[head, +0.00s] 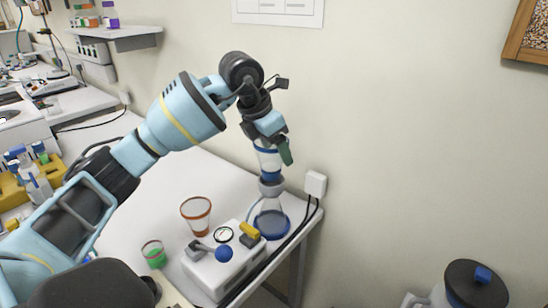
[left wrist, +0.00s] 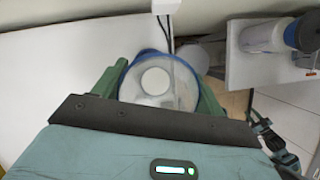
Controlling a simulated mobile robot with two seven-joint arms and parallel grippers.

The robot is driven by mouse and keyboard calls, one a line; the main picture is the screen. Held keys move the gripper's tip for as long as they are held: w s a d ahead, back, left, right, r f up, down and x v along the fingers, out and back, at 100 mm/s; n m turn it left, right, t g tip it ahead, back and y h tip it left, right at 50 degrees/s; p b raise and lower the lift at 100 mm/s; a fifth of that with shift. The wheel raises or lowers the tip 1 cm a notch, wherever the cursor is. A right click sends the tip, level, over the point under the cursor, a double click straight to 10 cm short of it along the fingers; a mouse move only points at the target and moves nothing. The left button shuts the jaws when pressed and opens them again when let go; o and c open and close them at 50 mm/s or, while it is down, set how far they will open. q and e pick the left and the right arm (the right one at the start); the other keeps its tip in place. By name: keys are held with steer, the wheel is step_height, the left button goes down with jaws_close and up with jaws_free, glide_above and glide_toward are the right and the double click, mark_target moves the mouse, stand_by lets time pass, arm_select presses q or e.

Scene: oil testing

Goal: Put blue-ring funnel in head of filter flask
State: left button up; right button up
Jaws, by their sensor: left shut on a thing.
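The blue-ring funnel (head: 267,162) is clear with a blue band and is upright in my left gripper (head: 277,149). In the left wrist view the green fingers of my left gripper (left wrist: 160,78) are on both sides of the funnel (left wrist: 176,93), with its blue rim and a round white disc inside. The filter flask (head: 270,222), clear with blue at its base, stands on the table under the funnel. My right gripper is out of view.
A white box with a gauge and blue knob (head: 224,268) stands in front of the flask. An orange-rimmed vessel (head: 197,216) and a beaker with green contents (head: 154,255) are left of it. A wall socket (head: 315,184) with black cables is right of the flask.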

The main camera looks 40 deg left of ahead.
arm_select(q)
steer(key=shift+w+a, duration=0.15)
steer(key=shift+w, duration=0.1)
steer(key=shift+w+a+f, duration=0.1)
steer(key=shift+f, duration=1.65)
steer(key=shift+f, duration=0.15)
steer(key=o, duration=1)
steer(key=shift+r, duration=0.35)
steer(key=v, duration=1.1)
steer(key=shift+s+a+r+p, duration=0.1)
steer(key=shift+s+r+p, duration=0.15)
steer(key=shift+p, duration=0.1)
